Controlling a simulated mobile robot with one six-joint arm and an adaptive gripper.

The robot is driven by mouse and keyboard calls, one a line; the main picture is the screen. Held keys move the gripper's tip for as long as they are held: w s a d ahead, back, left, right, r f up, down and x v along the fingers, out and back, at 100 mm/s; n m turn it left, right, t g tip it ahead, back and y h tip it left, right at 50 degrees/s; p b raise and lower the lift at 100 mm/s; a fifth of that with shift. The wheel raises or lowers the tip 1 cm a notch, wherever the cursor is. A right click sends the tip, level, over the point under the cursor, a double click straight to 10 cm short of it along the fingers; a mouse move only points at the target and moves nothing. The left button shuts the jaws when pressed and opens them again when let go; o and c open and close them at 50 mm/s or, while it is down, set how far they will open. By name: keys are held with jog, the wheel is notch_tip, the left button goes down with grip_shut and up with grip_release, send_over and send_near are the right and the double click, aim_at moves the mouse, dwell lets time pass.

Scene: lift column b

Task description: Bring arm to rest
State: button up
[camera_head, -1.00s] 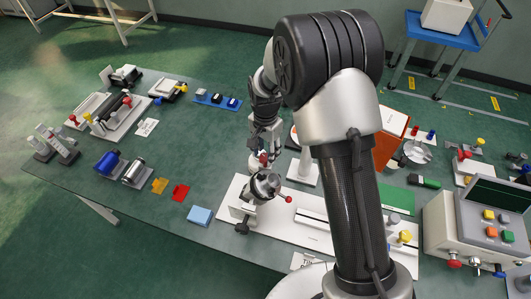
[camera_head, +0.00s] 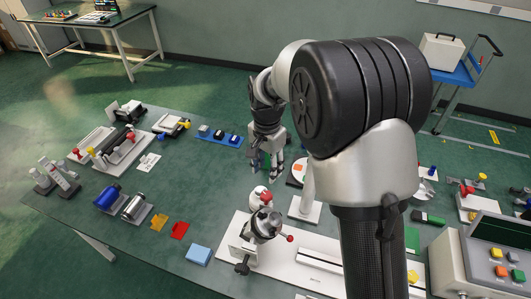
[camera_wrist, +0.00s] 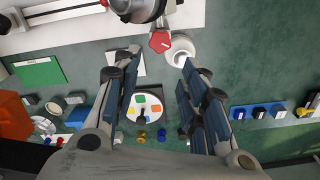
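My gripper (camera_head: 268,170) hangs fingers-down above the green bench (camera_head: 140,222), under my raised arm. In the wrist view my gripper (camera_wrist: 158,72) is open, with its two blue-padded fingers apart and nothing held between them. A white round piece with a red star knob (camera_head: 261,194) stands below it, apart from the fingers. It also shows beyond the fingertips in the wrist view (camera_wrist: 178,50). The grey chuck fixture (camera_head: 265,223) with a red-tipped lever sits just in front of that piece on a white plate. My arm hides part of the bench's right half.
Left are a roller stand (camera_head: 118,150) and cylinders. A blue switch strip (camera_head: 218,138) is behind. A control box (camera_head: 490,262) stands at the right. A blue trolley (camera_head: 458,75) is beyond.

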jog(key=s+d+r+n+t+b, duration=0.2)
jog(key=s+d+r+n, duration=0.35)
jog(key=s+r, duration=0.75)
jog(key=s+d+n+t+b, duration=0.1)
jog(key=s+d, duration=0.4)
jog(key=s, duration=1)
jog(key=shift+s+f+n+t, duration=0.25)
jog(key=shift+f+n+t, duration=0.15)
jog(key=shift+n+t, duration=0.5)
